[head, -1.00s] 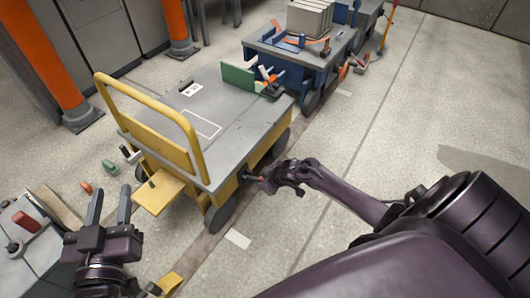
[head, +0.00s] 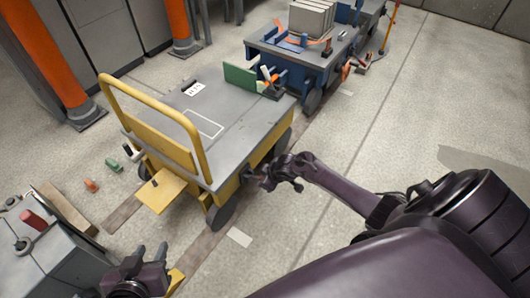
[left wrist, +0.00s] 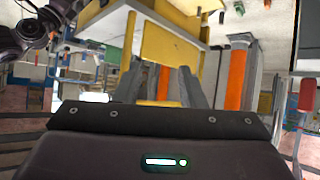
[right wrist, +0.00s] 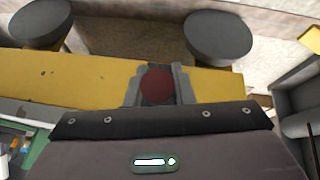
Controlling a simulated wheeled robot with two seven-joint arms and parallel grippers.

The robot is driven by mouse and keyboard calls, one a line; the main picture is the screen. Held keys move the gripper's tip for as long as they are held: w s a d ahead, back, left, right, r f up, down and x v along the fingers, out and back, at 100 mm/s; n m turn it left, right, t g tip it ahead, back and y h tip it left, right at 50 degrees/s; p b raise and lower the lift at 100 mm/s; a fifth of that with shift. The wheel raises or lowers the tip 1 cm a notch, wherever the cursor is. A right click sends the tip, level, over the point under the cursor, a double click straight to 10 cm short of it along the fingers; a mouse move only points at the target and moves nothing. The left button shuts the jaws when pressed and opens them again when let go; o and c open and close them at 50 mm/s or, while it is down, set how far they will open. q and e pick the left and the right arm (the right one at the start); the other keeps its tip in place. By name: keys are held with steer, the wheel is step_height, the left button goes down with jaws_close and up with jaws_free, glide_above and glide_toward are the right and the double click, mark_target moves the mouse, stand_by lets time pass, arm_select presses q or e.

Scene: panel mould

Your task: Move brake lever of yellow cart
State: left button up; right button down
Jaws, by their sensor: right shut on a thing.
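The yellow cart (head: 212,122) has a grey deck and a yellow push handle at its left end. My right gripper (head: 261,178) is at the cart's near side, beside the yellow frame. In the right wrist view its fingers (right wrist: 156,88) are shut around a dark red knob (right wrist: 157,85), which looks like the brake lever's end. The rest of the lever is hidden. My left gripper (head: 151,252) is at the lower edge, apart from the cart, with its fingers spread and nothing between them. Its fingers also show in the left wrist view (left wrist: 181,88).
A blue cart (head: 300,55) with grey slabs stands behind the yellow cart. Orange posts (head: 47,63) stand at upper left. The floor to the right is clear.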

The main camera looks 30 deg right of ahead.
steer(key=c, duration=1.3)
jaws_free()
steer(key=shift+o, duration=0.2)
steer(key=shift+r, duration=0.15)
steer(key=p+v, duration=0.1)
steer(key=v, duration=0.1)
steer(key=shift+s+r+p, duration=0.2)
steer(key=shift+s+p, duration=0.05)
steer(key=shift+p, duration=0.1)
steer(key=p+v, duration=0.2)
steer(key=v, duration=0.2)
steer(key=shift+r, duration=0.1)
arm_select(q)
steer(key=s+a+f+g+y, duration=0.3)
steer(key=s+a+f+g, duration=0.2)
steer(key=s+g, duration=0.1)
steer(key=shift+s+f, duration=0.4)
steer(key=shift+s, duration=0.45)
arm_select(e)
steer(key=shift+s+r, duration=0.25)
steer(key=shift+r, duration=0.05)
arm_select(q)
steer(key=shift+a, duration=0.1)
